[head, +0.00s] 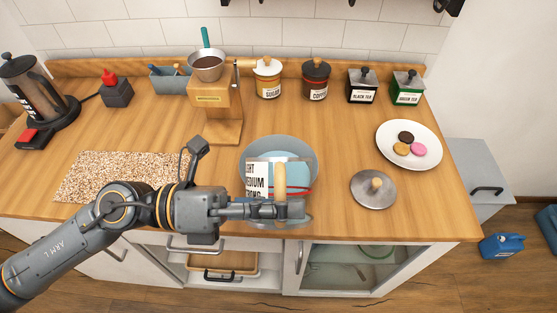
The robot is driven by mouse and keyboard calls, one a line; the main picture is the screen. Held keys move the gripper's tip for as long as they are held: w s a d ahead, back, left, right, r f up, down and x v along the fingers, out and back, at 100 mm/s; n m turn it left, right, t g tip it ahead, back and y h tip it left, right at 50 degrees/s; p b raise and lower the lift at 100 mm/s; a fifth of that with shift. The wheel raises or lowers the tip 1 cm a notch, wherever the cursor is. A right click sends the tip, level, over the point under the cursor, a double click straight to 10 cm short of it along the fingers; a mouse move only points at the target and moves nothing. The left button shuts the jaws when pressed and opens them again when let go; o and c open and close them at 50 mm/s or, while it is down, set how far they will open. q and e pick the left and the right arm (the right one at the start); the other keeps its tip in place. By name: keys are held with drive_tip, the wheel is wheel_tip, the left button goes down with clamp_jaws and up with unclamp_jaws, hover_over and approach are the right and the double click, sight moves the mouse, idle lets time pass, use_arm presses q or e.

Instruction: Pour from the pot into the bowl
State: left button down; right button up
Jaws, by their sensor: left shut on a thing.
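My left gripper (280,209) is shut on the upright pale wooden handle of the pot (257,181). The pot looks partly see-through, with a white strength label and a red band. It is near the counter's front edge; its lower part is largely hidden by my gripper, and I cannot tell its tilt or its contents. The grey-blue round bowl (266,144) is just behind the pot, which overlaps it in the picture. I cannot tell whether they touch. My right gripper is out of view.
A metal lid (373,193) with a wooden knob lies to the right, near a white plate (432,155) with cookies. Behind the bowl are a wooden stand (223,112) with a metal pan (206,69) and several canisters. A speckled mat (105,178) lies left.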

use_arm(q)
drive_tip(key=shift+r, duration=0.5)
drive_tip(key=shift+w+a+r+n+p, duration=0.1)
drive_tip(key=shift+w+r+n+p, duration=0.05)
drive_tip(key=shift+w+n+p, duration=0.2)
drive_tip(key=shift+s+f+b, duration=0.2)
drive_tip(key=shift+f+b, duration=0.2)
drive_tip(key=shift+f, duration=0.1)
drive_tip(key=shift+s+f+b, duration=0.15)
drive_tip(key=shift+f+b, duration=0.25)
drive_tip(key=shift+f, duration=0.1)
drive_tip(key=s+f+m+b, duration=0.4)
drive_tip(key=s+f+m, duration=0.15)
drive_tip(key=f, duration=0.45)
drive_tip(key=s+f+m+b, duration=0.5)
drive_tip(key=s+f, duration=0.2)
drive_tip(key=f, duration=0.2)
drive_tip(key=shift+t+y, duration=0.3)
drive_tip(key=r+p, duration=0.3)
drive_tip(key=d+r+p, duration=0.1)
drive_tip(key=p, duration=0.1)
drive_tip(key=shift+w+r, duration=0.25)
drive_tip(key=shift+r, duration=0.15)
